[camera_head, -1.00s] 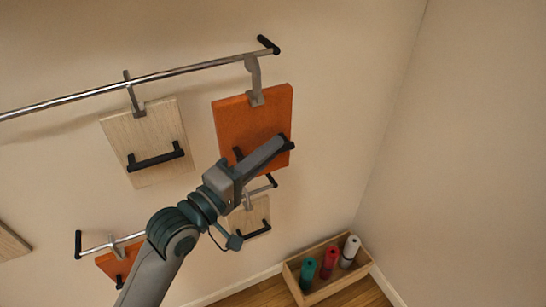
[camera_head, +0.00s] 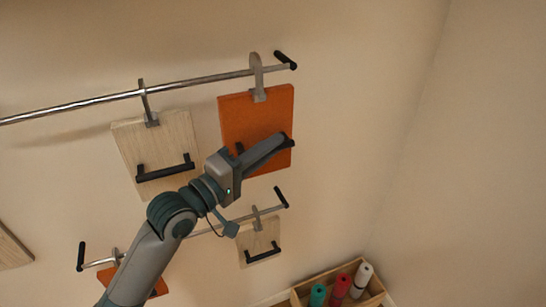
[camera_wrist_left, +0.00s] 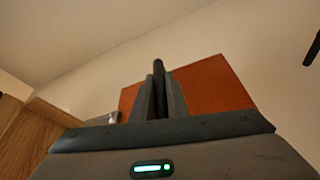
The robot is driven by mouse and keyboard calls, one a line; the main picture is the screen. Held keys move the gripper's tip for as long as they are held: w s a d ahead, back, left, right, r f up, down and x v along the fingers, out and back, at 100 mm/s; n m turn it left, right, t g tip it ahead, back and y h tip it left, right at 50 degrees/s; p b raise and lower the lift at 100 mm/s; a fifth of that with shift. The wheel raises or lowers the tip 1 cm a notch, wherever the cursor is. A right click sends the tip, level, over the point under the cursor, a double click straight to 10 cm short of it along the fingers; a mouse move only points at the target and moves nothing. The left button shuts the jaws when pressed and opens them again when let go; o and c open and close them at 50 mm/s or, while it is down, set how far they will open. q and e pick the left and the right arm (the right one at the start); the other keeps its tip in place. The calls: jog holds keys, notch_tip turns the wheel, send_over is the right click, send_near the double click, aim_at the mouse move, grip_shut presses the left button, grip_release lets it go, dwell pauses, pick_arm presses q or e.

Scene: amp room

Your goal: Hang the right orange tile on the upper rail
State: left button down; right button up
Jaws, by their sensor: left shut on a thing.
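The right orange tile (camera_head: 240,110) hangs upright at the right end of the upper rail (camera_head: 200,81), with a black handle (camera_head: 290,143) on its front. Its grey hook (camera_head: 257,80) crosses in front of the rail, its top showing above the rail. I cannot tell whether the hook rests on the rail. My left gripper (camera_head: 280,141) is shut on the tile's handle. In the left wrist view my gripper fingers (camera_wrist_left: 158,98) close on the dark handle (camera_wrist_left: 158,68), with the orange tile (camera_wrist_left: 212,88) behind. My right gripper is not in view.
A pale wood tile (camera_head: 150,135) hangs left on the upper rail. The lower rail (camera_head: 232,221) carries another pale tile (camera_head: 259,238) and an orange tile (camera_head: 158,288) partly behind my arm. A wooden box (camera_head: 330,273) with rolls stands below. The right wall is bare.

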aim_at(261, 136)
pick_arm(q)
jog(key=shift+w+a+f+b, duration=0.1)
jog(key=shift+w+a+b, duration=0.15)
jog(key=shift+w+b, duration=0.5)
jog(key=shift+w+a+b, duration=0.3)
jog(key=shift+w+b, duration=0.3)
jog(key=shift+w, duration=0.25)
jog(key=shift+w+a+f+b, duration=0.1)
jog(key=shift+w+a+b, duration=0.15)
jog(key=shift+w+b, duration=0.5)
jog(key=shift+f+b, duration=0.4)
jog(key=shift+f, duration=0.7)
jog(key=c, duration=1.7)
grip_release()
jog(key=shift+o, duration=0.2)
jog(key=shift+f, duration=0.1)
